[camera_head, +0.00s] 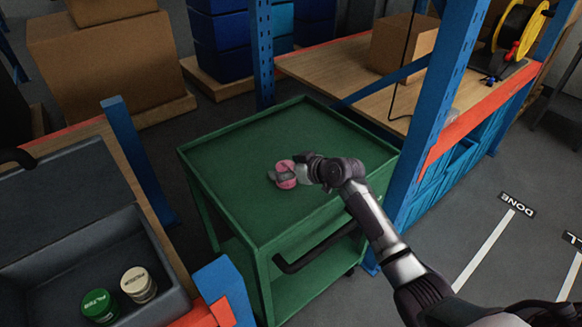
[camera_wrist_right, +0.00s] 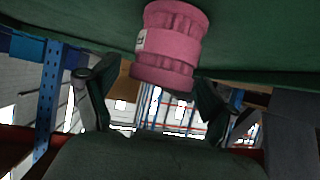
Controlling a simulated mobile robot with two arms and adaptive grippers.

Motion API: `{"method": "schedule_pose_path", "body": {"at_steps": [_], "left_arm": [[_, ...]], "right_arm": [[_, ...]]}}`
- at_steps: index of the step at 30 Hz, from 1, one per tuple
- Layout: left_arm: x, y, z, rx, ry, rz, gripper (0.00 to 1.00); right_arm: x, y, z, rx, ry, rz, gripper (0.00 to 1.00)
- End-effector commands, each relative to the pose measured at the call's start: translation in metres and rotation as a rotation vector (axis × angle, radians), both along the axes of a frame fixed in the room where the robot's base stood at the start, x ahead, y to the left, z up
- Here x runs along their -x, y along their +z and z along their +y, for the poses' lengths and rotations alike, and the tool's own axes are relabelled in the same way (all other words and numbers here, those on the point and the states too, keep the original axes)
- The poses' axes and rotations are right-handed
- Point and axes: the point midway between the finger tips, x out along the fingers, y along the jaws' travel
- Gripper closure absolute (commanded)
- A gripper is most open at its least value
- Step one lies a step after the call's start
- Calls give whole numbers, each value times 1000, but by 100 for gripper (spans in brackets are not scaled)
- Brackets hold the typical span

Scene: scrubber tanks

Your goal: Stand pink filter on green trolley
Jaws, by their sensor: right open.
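The pink filter (camera_head: 286,171) is on the top of the green trolley (camera_head: 235,150), near its middle. In the right wrist view the pink filter (camera_wrist_right: 170,45) is a ribbed cylinder with a small white label, against the green surface; it looks upright on the trolley. My right gripper (camera_head: 289,176) is at the filter. Its fingers (camera_wrist_right: 158,82) are open, one on each side, with visible gaps to the filter. Part of the filter is hidden by the gripper in the head view. My left gripper is not in view.
A grey bin (camera_head: 72,240) at the left holds a green filter (camera_head: 99,306) and a white filter (camera_head: 138,284). A blue rack post (camera_head: 432,110) stands right of the trolley. The rest of the trolley top is clear. A black handle (camera_head: 315,250) is at its front.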

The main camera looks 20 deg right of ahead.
Motion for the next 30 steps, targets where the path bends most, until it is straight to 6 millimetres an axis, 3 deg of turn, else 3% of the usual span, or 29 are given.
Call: {"method": "schedule_pose_path", "body": {"at_steps": [5,18,30], "left_arm": [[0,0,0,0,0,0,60],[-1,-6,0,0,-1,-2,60],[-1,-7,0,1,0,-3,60]], "right_arm": [[16,9,-10,3,0,-2,15],[82,50,-44,2,1,-1,15],[93,58,-49,-1,2,0,15]]}}
